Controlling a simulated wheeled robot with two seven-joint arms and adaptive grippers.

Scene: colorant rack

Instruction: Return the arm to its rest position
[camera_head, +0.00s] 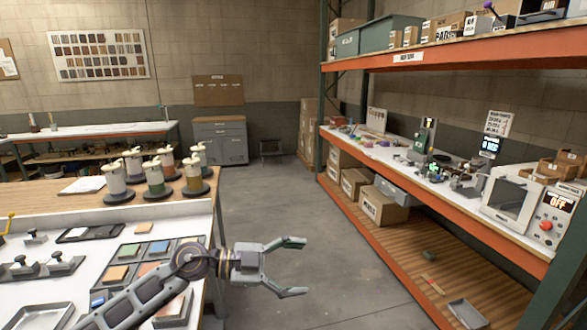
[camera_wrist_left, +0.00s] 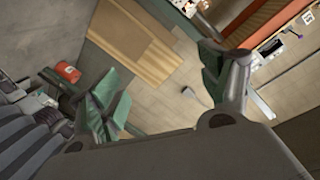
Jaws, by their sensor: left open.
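My left arm comes in from the bottom left in the head view. Its gripper (camera_head: 296,267) is open and empty, with the two fingers spread apart over the grey floor of the aisle. It is just right of the table edge and touches nothing. In the left wrist view the open fingers (camera_wrist_left: 168,90) show at the left and right, with only floor and distant furniture between them. My right gripper is not in view.
The left table (camera_head: 150,212) carries colour tiles (camera_head: 138,253), small metal pieces and several colorant dispensers (camera_head: 157,180). An orange-edged rack (camera_head: 400,196) with boxes and devices stands at the right. The aisle floor (camera_head: 270,205) between them is clear.

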